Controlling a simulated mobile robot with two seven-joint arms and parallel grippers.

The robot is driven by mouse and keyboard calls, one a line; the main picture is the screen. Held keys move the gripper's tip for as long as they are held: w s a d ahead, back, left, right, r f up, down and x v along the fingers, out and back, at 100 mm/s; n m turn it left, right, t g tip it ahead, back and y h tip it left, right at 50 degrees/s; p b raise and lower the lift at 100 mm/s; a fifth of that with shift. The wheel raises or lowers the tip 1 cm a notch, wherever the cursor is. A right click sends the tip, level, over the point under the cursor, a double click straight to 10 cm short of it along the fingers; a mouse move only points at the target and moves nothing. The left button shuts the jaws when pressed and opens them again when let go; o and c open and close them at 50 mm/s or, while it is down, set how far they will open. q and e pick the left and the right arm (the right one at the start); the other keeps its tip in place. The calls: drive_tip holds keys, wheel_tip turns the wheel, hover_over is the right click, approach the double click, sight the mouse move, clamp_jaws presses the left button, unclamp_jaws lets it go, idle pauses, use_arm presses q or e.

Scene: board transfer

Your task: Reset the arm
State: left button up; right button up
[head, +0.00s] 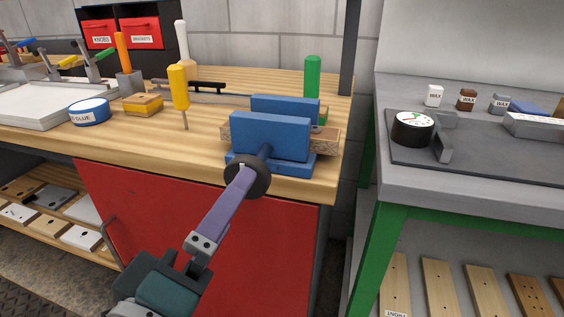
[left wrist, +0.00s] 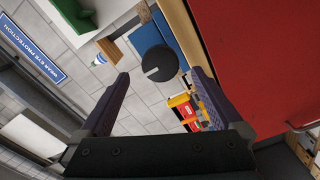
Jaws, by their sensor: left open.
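My left gripper (head: 240,180) reaches up from the bottom of the head view to the front of the blue vise (head: 268,137). One purple finger shows there, overlapping the vise's dark round knob (head: 247,176). In the left wrist view the gripper (left wrist: 160,76) is open, its two fingers spread with the knob (left wrist: 160,64) appearing between and beyond them. I cannot tell whether a finger touches it. A wooden board (head: 329,142) sits between the vise's blue jaws. My right gripper is not in view.
The wooden workbench (head: 205,151) holds a yellow screwdriver (head: 178,85), a blue glue tin (head: 89,112) and a green-handled tool (head: 312,77). A red cabinet panel (head: 170,215) lies below. A grey table (head: 430,185) with a dial gauge (head: 413,129) stands right, across a gap.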

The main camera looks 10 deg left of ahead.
use_arm(q)
drive_tip(key=s+d+r+m+g+h+p, duration=0.45)
drive_tip(key=r+m+g+p, duration=0.2)
drive_tip(key=m+p, duration=0.35)
drive_tip(key=s+a+r+m+g+y+p, duration=0.25)
drive_tip(key=s+a+g+p, duration=0.2)
drive_tip(key=s, duration=0.25)
drive_tip(key=s+a+r+m+g+y+p, duration=0.2)
drive_tip(key=s+a+r+g+p, duration=0.15)
drive_tip(key=s+a, duration=0.2)
wheel_tip(320, 180, up, 38)
drive_tip(key=s+p, duration=0.1)
drive_tip(key=p, duration=3.7)
